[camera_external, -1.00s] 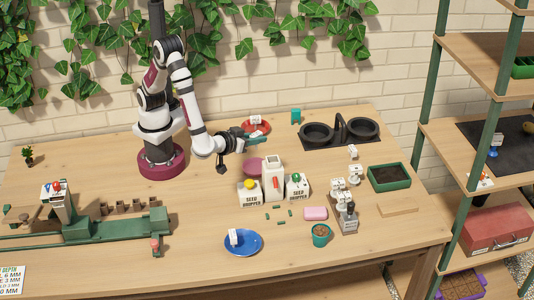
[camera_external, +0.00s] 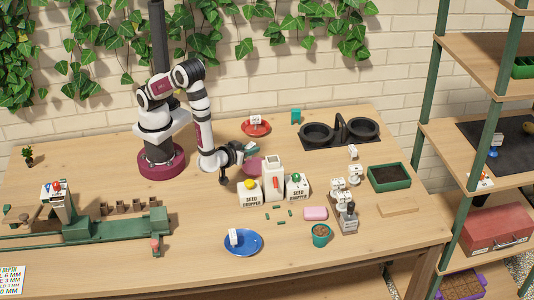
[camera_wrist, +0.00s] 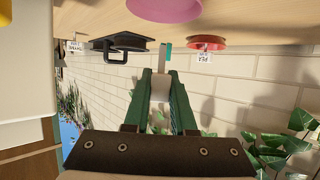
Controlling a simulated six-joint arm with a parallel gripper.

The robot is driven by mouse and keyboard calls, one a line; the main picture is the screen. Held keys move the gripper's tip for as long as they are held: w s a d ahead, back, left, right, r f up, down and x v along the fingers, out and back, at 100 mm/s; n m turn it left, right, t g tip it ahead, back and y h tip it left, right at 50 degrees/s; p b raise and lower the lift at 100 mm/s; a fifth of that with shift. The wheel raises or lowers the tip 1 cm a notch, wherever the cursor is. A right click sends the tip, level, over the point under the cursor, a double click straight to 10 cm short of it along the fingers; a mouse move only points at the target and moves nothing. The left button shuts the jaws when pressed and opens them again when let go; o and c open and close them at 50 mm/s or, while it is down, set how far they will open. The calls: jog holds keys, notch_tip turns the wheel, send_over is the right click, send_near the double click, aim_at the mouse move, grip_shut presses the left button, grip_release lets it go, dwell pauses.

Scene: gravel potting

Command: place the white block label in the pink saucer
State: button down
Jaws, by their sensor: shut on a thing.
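My gripper (camera_wrist: 162,85) is shut on a small white block label (camera_wrist: 161,93), seen between its green fingers in the wrist view. In the external view, my gripper (camera_external: 245,150) is just above and beside the far left of the pink saucer (camera_external: 252,167). The saucer is partly hidden behind the white seed dropper boxes. It also shows at the top edge of the wrist view (camera_wrist: 165,8), apart from the fingers. The held label's face and writing cannot be made out.
Seed dropper boxes (camera_external: 249,194) and a tall white container (camera_external: 273,178) stand in front of the pink saucer. A red saucer (camera_external: 266,131) with a label stands behind. A blue saucer (camera_external: 250,249) with a label is at the front.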

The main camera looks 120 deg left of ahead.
jog(key=x, duration=0.3)
jog(key=shift+f, duration=2.3)
jog(key=shift+f, duration=0.15)
jog(key=c, duration=0.7)
grip_release()
jog(key=shift+c, duration=0.2)
jog(key=shift+w+r, duration=0.1)
jog(key=shift+r, duration=0.1)
jog(key=v, duration=1.2)
